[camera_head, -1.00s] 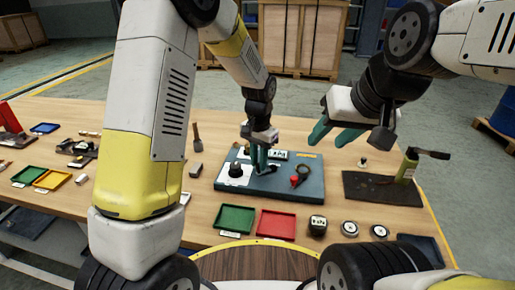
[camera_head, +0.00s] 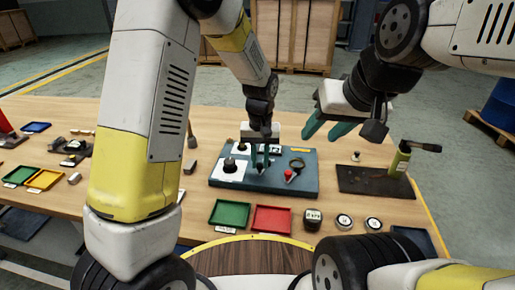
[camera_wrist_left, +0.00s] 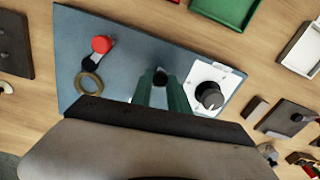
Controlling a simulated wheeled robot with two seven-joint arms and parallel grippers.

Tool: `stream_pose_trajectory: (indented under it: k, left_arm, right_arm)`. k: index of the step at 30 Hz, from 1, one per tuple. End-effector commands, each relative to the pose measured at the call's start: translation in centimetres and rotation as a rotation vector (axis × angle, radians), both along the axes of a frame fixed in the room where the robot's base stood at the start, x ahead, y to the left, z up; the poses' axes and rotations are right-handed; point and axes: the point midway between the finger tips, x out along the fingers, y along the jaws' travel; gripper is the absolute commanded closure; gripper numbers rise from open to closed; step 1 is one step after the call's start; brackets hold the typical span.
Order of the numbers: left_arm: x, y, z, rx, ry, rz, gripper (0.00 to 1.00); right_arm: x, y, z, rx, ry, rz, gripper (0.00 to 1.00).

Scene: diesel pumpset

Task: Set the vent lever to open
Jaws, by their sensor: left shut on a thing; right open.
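The blue-grey panel (camera_head: 225,181) lies on the wooden table. It carries a black dial knob (camera_head: 230,163) on a white plate, a red-tipped lever (camera_head: 289,173) and a brass ring (camera_head: 297,163). My left gripper (camera_head: 262,162) points down over the panel's middle, between the dial and the red-tipped lever. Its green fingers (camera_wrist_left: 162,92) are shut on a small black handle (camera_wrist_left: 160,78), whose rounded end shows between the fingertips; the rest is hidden. I cannot read any label that says which control is the vent lever. My right gripper (camera_head: 325,122) is open and empty, above the panel's far right.
A green tray (camera_head: 230,225) and a red tray (camera_head: 272,231) stand in front of the panel. Several round gauges (camera_head: 312,219) lie to their right.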

Motion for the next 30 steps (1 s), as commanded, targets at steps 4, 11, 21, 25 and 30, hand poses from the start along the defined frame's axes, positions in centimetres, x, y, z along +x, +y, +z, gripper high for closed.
stream_pose_trajectory:
  k: [4,11,21,25,30]
  left_arm:
    - [0.0,-0.1,0.1,-0.001,-0.002,0.004,1.00]
    - [0.0,-0.1,0.1,-0.001,-0.002,0.004,1.00]
    - [0.0,-0.1,0.0,-0.001,-0.001,0.003,0.57]
    - [0.0,-0.1,0.2,-0.001,-0.001,0.003,0.57]
    - [0.1,-0.1,2.2,-0.002,-0.004,0.003,0.57]
  right_arm:
    - [0.0,0.0,0.0,0.000,0.000,0.000,0.57]
    - [0.0,0.0,0.0,0.000,0.000,0.000,0.57]
    - [0.0,0.0,0.0,0.000,0.000,0.000,0.57]
    - [0.0,0.0,0.0,0.000,0.000,0.000,0.57]
    - [0.0,0.0,0.0,0.000,0.000,0.000,0.57]
